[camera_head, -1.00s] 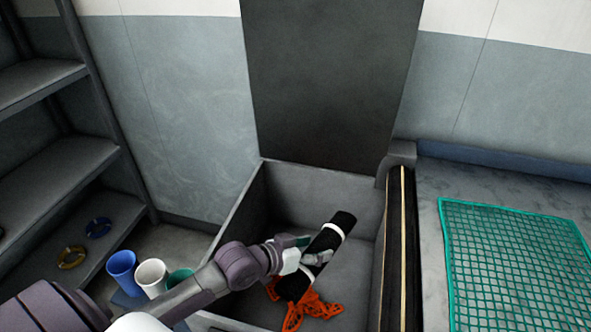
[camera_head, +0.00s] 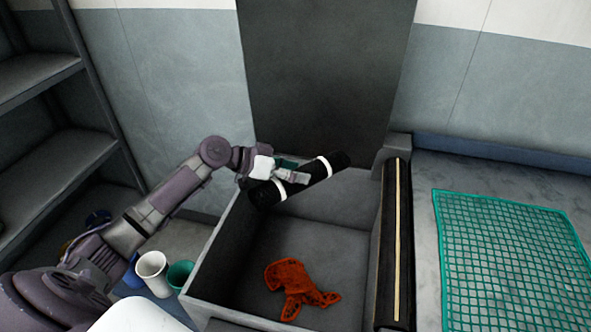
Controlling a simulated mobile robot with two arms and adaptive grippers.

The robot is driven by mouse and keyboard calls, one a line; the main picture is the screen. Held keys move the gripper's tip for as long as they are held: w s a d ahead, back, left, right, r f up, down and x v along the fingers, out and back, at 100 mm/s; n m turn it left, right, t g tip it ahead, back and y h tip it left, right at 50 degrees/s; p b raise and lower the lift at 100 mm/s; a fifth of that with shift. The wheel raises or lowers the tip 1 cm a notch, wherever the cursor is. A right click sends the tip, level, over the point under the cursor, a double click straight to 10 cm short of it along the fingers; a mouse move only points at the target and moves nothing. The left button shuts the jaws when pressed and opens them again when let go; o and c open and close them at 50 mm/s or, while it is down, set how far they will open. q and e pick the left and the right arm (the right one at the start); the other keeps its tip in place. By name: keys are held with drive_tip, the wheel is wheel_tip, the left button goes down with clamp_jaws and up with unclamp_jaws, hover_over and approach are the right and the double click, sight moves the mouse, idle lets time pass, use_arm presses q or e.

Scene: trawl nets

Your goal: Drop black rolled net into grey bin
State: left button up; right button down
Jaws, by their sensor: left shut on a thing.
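The black rolled net (camera_head: 305,183), with two white bands, is held up at a tilt, its right end higher. My left gripper (camera_head: 291,177) is shut on the roll near its left white band. The roll is above the back part of the open grey bin (camera_head: 213,262), apart from the bin floor. Its left end is near the bin's left wall. My right gripper is not in view.
A crumpled orange net (camera_head: 295,283) lies on the bin floor. A green net (camera_head: 512,265) is spread on the grey worktop to the right. White (camera_head: 152,272) and green cups (camera_head: 180,274) stand left of the bin. Shelves (camera_head: 60,165) are at the far left.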

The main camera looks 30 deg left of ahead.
use_arm(q)
wheel_tip(320, 180, down, 3)
drive_tip(key=shift+f+b, duration=0.2)
drive_tip(key=shift+b, duration=0.75)
drive_tip(key=shift+f+b, duration=0.35)
drive_tip(key=shift+f, duration=0.35)
drive_tip(key=o, duration=1.7)
drive_tip(key=shift+f, duration=0.1)
drive_tip(key=v, duration=1.2)
